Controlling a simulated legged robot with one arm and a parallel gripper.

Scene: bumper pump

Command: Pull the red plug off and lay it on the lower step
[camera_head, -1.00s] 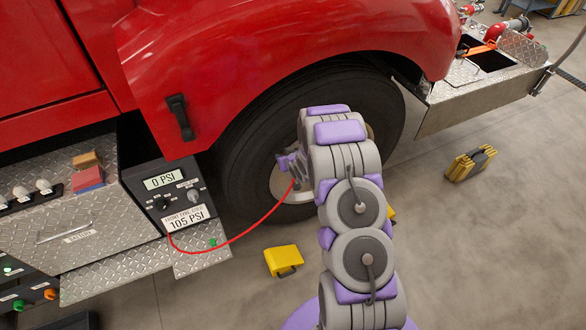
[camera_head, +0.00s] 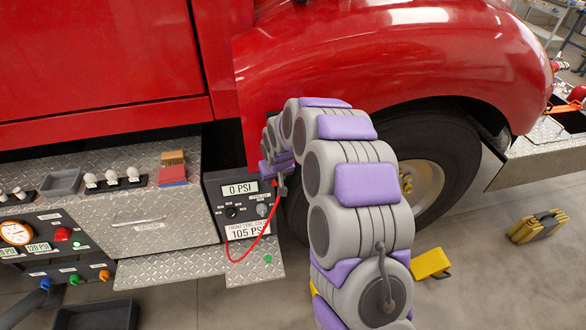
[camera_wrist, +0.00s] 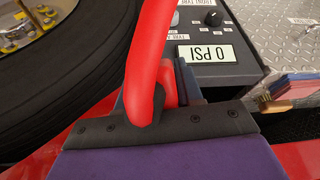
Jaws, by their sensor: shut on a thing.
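My gripper (camera_head: 279,178) is shut on the red plug (camera_wrist: 170,82) and holds it in the air beside the upper right of the gauge panel, apart from the wheel. In the wrist view a thick red hose passes close in front of the gripper (camera_wrist: 168,95) and hides part of the plug. In the head view the plug is too small and covered to make out, but its red hose (camera_head: 265,234) hangs from the gripper in a loop to the bottom of the panel. The lower step (camera_head: 165,267) is a diamond-plate ledge below and left of my gripper.
The gauge panel (camera_head: 240,210) reads 0 PSI. A drawer box (camera_head: 150,238) stands above the step, with red and tan blocks (camera_head: 173,172) on top. The front tyre (camera_head: 440,150) is at right. A yellow chock (camera_head: 431,263) lies on the floor. The step's visible top is largely bare.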

